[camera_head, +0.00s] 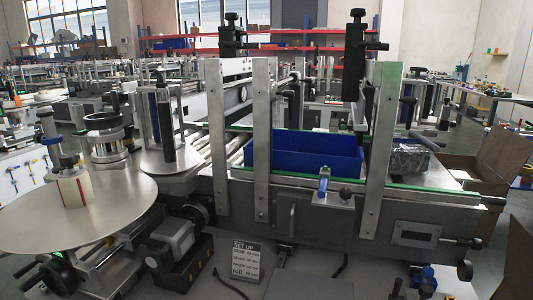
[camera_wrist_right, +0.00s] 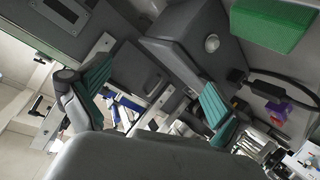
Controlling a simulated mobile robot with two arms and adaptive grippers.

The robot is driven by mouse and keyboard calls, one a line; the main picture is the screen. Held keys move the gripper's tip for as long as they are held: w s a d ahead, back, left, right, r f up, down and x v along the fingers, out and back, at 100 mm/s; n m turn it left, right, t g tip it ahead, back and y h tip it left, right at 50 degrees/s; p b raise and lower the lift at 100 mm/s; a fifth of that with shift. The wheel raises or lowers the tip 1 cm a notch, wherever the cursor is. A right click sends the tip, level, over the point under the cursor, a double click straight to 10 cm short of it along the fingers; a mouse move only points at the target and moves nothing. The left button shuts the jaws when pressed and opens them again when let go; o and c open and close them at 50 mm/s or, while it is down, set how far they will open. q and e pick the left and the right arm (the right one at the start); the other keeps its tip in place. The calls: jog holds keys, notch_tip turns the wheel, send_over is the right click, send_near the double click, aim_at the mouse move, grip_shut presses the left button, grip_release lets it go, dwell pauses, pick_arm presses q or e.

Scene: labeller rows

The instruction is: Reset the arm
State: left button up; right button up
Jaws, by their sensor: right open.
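My right gripper (camera_wrist_right: 155,100) shows in the right wrist view. Its two fingers with teal ribbed pads stand wide apart, and nothing is between the pads. Behind the fingers are dark grey machine housings and metal strips, seen at a tilt. I cannot make out my right gripper in the head view. My left gripper is in neither view.
A labelling machine with a round metal disc (camera_head: 110,215), upright metal posts (camera_head: 384,150) and a blue bin (camera_head: 305,158) fills the head view. A dark wrapped block (camera_head: 406,157) lies right of the bin. An open cardboard box (camera_head: 497,160) stands at the right.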

jog(key=s+d+f+m+g+y, duration=0.1)
jog(key=s+f+g, duration=0.45)
jog(key=s, duration=0.35)
jog(key=s+f+m+g, duration=0.1)
jog(key=s+f+g, duration=0.3)
jog(key=s+f, duration=0.4)
jog(key=s+f+g, duration=0.1)
jog(key=s+f, duration=0.2)
jog(key=f, duration=1.3)
jog(key=s+f+g, duration=0.1)
jog(key=s+f, duration=0.2)
jog(key=f, duration=1.2)
pick_arm(q)
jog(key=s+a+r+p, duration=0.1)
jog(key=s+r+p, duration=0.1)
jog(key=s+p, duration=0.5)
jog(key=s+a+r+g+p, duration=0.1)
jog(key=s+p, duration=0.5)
jog(key=p, duration=0.1)
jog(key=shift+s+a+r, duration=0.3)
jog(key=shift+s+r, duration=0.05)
pick_arm(e)
jog(key=s+d+r, duration=0.1)
jog(key=s+r, duration=0.1)
jog(key=s, duration=0.4)
jog(key=s+d+r, duration=0.2)
jog(key=s, duration=0.5)
jog(key=shift+s+g, duration=0.2)
jog(key=shift+g, duration=0.25)
